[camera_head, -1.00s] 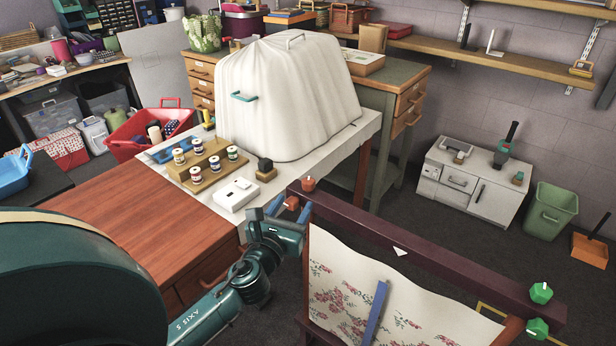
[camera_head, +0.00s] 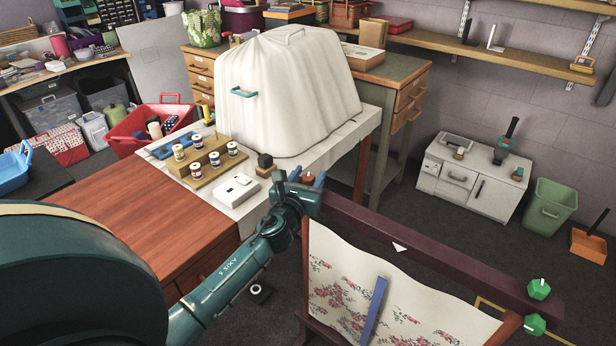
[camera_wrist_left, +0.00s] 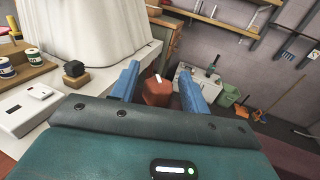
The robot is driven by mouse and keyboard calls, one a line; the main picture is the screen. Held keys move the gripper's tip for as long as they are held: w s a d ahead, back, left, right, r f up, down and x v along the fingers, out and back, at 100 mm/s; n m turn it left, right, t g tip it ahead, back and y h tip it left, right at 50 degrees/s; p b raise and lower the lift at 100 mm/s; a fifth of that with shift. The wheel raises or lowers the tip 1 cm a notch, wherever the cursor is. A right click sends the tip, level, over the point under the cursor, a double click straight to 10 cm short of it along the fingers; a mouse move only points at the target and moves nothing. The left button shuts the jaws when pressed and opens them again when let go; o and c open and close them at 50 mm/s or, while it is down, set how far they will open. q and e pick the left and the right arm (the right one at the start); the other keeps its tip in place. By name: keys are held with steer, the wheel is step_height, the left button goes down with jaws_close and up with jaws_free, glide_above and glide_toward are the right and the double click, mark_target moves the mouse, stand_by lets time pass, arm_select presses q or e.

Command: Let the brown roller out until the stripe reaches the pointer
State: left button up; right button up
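A dark maroon frame (camera_head: 440,267) holds a cream floral cloth (camera_head: 338,280) with a slanted blue stripe (camera_head: 376,312). A white pointer (camera_head: 399,247) sits on the frame's top bar; the stripe lies below and left of it. A red-brown knob (camera_head: 308,178) is at the bar's left end. It also shows in the left wrist view (camera_wrist_left: 157,92). My left gripper (camera_head: 304,181) is at this knob. Its two blue fingers are apart, one on each side of the knob (camera_wrist_left: 160,85); contact is not clear. The arm hides the frame's left end below. My right gripper is not in view.
Two green knobs (camera_head: 538,289) are at the frame's right end. A white-covered table with a draped machine (camera_head: 290,95), a spool rack (camera_head: 208,165) and a small white box (camera_head: 235,188) stands left behind.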

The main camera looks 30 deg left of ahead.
arm_select(q)
steer(key=c, duration=0.8)
steer(key=shift+n+y, duration=0.3)
steer(key=shift+y, duration=0.2)
steer(key=shift+n+g+y+b, duration=0.35)
steer(key=shift+n+g+y, duration=0.35)
steer(key=shift+y, duration=0.5)
steer(key=shift+n+g+y+b, duration=0.4)
steer(key=shift+n+g+y, duration=0.9)
steer(key=shift+n+y, duration=0.7)
steer(key=shift+y, duration=0.4)
steer(key=o, duration=0.9)
steer(key=shift+o, duration=0.2)
